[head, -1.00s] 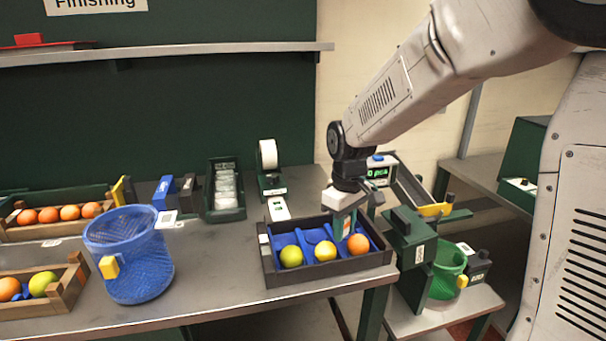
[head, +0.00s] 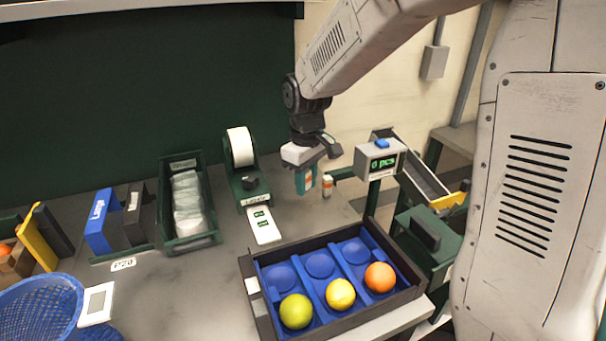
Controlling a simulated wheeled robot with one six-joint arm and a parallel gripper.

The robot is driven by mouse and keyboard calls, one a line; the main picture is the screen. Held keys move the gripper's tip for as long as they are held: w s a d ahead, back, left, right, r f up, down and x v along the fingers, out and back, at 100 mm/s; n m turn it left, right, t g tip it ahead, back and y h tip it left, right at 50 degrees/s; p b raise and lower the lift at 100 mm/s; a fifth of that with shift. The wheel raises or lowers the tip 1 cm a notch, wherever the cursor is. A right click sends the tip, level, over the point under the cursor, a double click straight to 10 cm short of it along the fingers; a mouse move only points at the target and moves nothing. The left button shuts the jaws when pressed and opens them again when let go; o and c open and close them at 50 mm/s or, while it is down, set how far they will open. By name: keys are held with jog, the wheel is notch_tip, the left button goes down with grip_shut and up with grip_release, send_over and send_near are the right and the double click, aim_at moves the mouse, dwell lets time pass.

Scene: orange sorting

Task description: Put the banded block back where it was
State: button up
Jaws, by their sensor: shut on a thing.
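My gripper (head: 304,172) hangs over the back of the bench in the head view, to the right of the label printer. It is shut on a small teal block with an orange part, the banded block (head: 304,181). The block points down from the jaws; its upper part is hidden by the gripper. I cannot tell whether its lower end touches the bench. A small white and orange cylinder (head: 327,186) stands on the bench just right of the block.
A dark tray (head: 262,311) with blue cups holds a green, a yellow and an orange fruit in its front row. A blue basket (head: 40,310) is at lower left. Bare bench lies left of the tray.

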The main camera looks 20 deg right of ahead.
send_over(307, 213)
jog(key=shift+w+a+f, duration=0.1)
jog(key=shift+w+f, duration=0.05)
jog(key=shift+f, duration=1)
jog(key=shift+w+a+f, duration=0.1)
jog(key=shift+f, duration=1.45)
jog(key=shift+s+d, duration=0.15)
jog(key=shift+s, duration=0.05)
jog(key=shift+f, duration=0.6)
jog(key=o, duration=1.5)
jog(key=shift+c, duration=0.2)
jog(key=shift+r, duration=0.15)
jog(key=shift+r, duration=3.9)
